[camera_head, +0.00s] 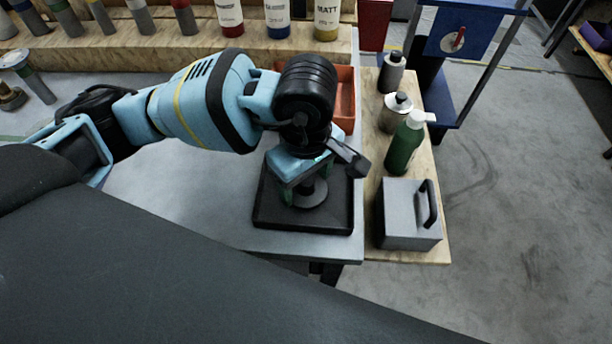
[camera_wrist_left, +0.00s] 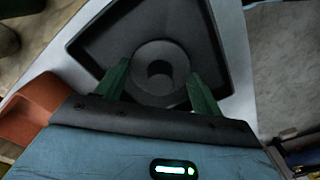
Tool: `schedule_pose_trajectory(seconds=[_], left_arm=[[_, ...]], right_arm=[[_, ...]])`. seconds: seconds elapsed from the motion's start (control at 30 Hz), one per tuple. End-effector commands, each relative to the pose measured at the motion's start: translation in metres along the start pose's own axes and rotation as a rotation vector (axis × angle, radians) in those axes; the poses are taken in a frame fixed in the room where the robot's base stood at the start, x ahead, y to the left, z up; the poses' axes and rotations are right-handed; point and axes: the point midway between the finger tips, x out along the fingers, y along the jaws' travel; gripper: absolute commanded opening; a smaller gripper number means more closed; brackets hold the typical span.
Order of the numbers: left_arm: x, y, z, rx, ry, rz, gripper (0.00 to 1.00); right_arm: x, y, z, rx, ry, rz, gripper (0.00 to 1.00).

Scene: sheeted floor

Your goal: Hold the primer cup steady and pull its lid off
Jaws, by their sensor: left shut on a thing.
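A dark grey round cup (camera_head: 311,197) stands on a black tray (camera_head: 270,215), under my left gripper (camera_head: 304,186). In the left wrist view the cup shows from above as a grey disc (camera_wrist_left: 146,55) with a darker round part in its middle. I cannot tell whether that part is the lid. The green fingers of my left gripper (camera_wrist_left: 157,80) are shut on the cup, one on each side of it. Part of the cup is hidden by the gripper in the head view. My right gripper is in neither view.
An orange bin (camera_head: 345,98) stands behind the tray. On the wooden board to the right are a grey box with a handle (camera_head: 405,220), a green bottle (camera_head: 403,148) and two grey bottles. Paint bottles line the back shelf. The grey table left of the tray is clear.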

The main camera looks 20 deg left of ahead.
Motion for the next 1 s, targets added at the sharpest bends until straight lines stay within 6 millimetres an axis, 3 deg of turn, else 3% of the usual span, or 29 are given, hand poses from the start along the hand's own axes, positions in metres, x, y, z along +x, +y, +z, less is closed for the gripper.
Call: schedule_pose_trajectory(seconds=[0.17, 0.2, 0.33, 0.77, 1.0], left_arm=[[0.005, 0.0, 0.0, 0.0, -0.001, -0.001, 0.4], [0.004, 0.0, 0.0, 0.0, 0.0, 0.0, 0.71], [0.003, 0.0, 0.0, 0.0, 0.0, 0.0, 0.88], [-0.006, 0.001, 0.0, 0.0, 0.0, 0.004, 0.89], [-0.049, 0.001, 0.0, 0.001, 0.001, 0.006, 0.89]], right_arm=[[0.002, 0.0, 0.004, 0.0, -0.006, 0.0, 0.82], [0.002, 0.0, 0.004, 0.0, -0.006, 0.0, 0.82], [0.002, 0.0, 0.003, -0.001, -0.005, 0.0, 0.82], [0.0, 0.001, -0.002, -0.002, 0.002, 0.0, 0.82], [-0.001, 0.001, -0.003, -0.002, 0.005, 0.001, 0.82]])
